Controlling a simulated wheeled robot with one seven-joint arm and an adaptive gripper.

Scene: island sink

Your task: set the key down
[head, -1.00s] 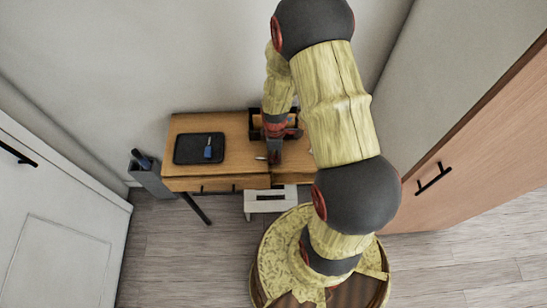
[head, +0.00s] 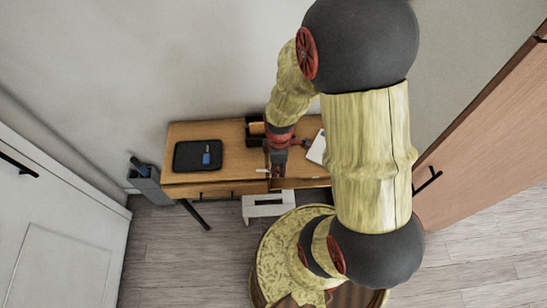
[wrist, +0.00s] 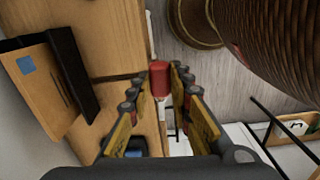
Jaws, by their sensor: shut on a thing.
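My gripper (head: 277,170) is shut on the key and hangs by the front edge of the wooden desk (head: 230,150). In the wrist view the fingertips (wrist: 160,82) close on a red piece (wrist: 160,76), which I take to be the key's head. A small pale piece (head: 262,171) shows at the left of the gripper in the head view, perhaps part of the key. The fingers hide much of the key, and I cannot tell whether it touches the desk.
A black tray (head: 183,163) with a blue item (head: 206,158) lies on the desk's left. A dark organiser (head: 255,132) stands behind the gripper, a white pad (head: 317,149) to its right. A white stool (head: 262,207) is below. Bare desk lies between tray and gripper.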

